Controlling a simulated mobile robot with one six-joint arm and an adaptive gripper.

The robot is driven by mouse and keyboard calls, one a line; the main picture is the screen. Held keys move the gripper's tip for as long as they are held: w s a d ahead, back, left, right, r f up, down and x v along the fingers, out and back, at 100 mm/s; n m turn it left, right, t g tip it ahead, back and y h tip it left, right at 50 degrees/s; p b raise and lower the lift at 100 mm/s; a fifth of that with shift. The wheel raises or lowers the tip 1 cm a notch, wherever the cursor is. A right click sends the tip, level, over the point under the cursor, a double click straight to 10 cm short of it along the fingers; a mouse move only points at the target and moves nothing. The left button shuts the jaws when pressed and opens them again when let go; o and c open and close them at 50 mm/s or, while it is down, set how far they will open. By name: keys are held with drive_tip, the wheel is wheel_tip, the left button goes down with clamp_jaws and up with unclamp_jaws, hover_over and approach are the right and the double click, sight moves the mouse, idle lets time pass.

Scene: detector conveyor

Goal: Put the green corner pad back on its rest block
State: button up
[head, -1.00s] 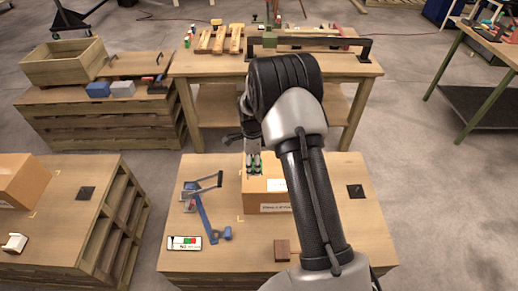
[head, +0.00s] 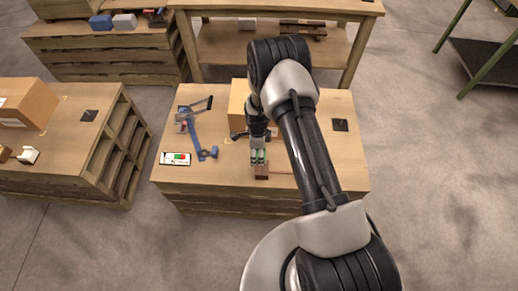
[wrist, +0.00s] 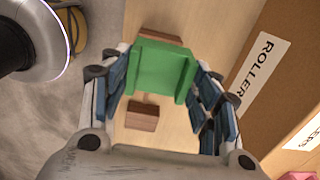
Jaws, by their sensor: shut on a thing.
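The green corner pad (wrist: 165,66) is a bracket-like piece with raised side walls, held between the blue-padded fingers of my gripper (wrist: 167,90). In the head view my gripper (head: 258,154) points down, with green showing at its fingertips. The brown rest block (head: 262,171) lies right at the fingertips, near the table's front edge. In the wrist view brown wood (wrist: 142,115) shows on the near side of the pad, and another brown piece (wrist: 160,33) shows past its far edge. The pad hides what lies between them. I cannot tell whether pad and block touch.
A cardboard carton (head: 238,103) stands just behind my gripper; its labelled side (wrist: 255,80) is at the right of the wrist view. A blue tool (head: 197,138) and a white display card (head: 175,158) lie to the left. A dark square (head: 340,125) lies at the right.

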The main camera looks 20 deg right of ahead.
drive_tip(key=b, duration=0.5)
hover_over(258, 168)
wheel_tip(258, 168, down, 5)
drive_tip(key=shift+w+f, duration=0.15)
drive_tip(key=shift+f, duration=0.05)
drive_tip(key=shift+f+b, duration=1.85)
drive_tip(key=shift+f, duration=0.35)
drive_tip(key=o, duration=1.2)
wheel_tip(258, 168, up, 12)
drive_tip(key=shift+r, duration=0.1)
